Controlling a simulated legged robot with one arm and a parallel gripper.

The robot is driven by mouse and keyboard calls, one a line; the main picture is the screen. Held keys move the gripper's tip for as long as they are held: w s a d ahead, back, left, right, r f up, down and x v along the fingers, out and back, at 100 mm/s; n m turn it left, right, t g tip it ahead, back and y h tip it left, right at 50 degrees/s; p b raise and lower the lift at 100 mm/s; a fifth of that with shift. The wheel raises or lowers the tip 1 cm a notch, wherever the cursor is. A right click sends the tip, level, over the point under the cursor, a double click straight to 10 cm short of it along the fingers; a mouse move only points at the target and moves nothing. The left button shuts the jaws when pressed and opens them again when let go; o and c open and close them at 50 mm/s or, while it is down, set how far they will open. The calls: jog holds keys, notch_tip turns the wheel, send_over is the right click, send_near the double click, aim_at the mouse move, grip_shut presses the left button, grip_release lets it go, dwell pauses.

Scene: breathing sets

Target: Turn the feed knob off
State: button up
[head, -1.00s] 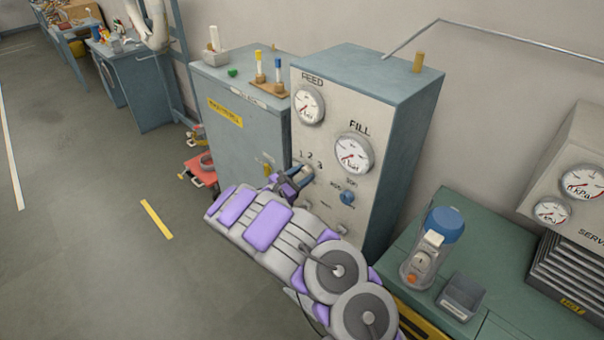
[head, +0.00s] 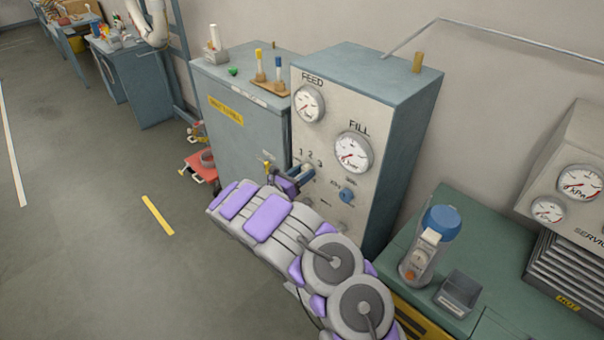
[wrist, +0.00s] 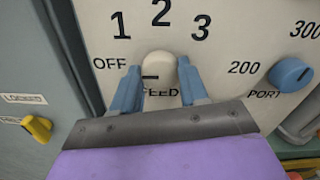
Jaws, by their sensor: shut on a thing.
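The feed knob (wrist: 159,73) is a cream knob on the pale panel (head: 326,135) of the grey-blue cabinet, with a dark pointer line on its left side, towards the OFF label (wrist: 108,63). The marks 1, 2 and 3 arc above it, and FEED is printed below. My gripper (wrist: 160,84) has its two blue fingers on either side of the knob, shut on it. In the head view, my gripper (head: 298,177) reaches the panel's lower left, and my fingers hide the knob.
A blue port knob (wrist: 290,74) sits to the right, marked 200 and 300; it also shows in the head view (head: 347,195). A yellow knob (wrist: 38,128) is on the cabinet at left. FEED (head: 309,104) and FILL (head: 353,152) gauges are above. Open floor lies left.

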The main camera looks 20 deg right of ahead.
jog(key=shift+f, duration=0.2)
jog(key=o, duration=0.9)
jog(key=shift+w, duration=0.2)
jog(key=shift+o, duration=0.8)
jog(key=shift+s+r, duration=0.1)
jog(key=shift+r, duration=0.05)
jog(key=shift+a, duration=0.1)
jog(key=p+v, duration=0.1)
jog(key=v, duration=1.6)
jog(key=shift+a, duration=0.2)
jog(key=shift+d, duration=0.1)
